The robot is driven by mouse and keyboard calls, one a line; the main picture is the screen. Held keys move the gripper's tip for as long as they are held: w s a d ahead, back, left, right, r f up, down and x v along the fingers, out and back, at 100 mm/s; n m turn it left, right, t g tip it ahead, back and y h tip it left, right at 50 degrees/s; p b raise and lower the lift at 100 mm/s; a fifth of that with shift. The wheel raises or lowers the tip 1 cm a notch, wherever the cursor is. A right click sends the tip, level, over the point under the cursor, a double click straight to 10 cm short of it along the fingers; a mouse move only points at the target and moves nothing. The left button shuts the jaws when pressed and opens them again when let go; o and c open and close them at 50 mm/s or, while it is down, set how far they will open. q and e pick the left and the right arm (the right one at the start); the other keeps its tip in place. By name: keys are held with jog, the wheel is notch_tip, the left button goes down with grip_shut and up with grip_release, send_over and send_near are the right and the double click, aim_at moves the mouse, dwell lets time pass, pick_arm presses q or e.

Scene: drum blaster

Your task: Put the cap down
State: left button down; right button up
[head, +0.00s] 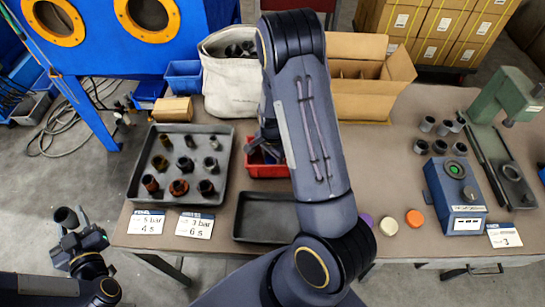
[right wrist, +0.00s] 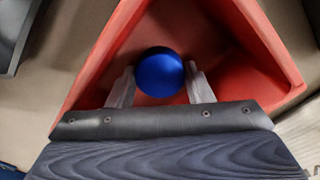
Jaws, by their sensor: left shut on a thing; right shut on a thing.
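A round blue cap (right wrist: 158,73) sits between the two pale fingers of my right gripper (right wrist: 160,78) in the right wrist view. The fingers are shut on it from both sides. Behind it is the inside of a red bin (right wrist: 268,40), which also shows in the head view (head: 262,171) behind my right arm. I cannot tell whether the cap touches the bin floor. In the head view my right arm hides the cap and most of that gripper. My left gripper (head: 74,232) is shut on a dark grey cylinder (head: 67,217), at the far left beside the table.
Purple, cream (head: 388,226) and orange (head: 414,218) discs lie at the table's front. A tray of cylindrical parts (head: 222,196) stands left, an empty dark tray (head: 246,230) in front of the bin. A canvas bag (head: 228,95) and an open cardboard box (head: 360,102) stand behind.

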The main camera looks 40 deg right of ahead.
jog(key=o, duration=0.5)
jog(key=shift+f, duration=0.15)
jog(key=o, duration=0.5)
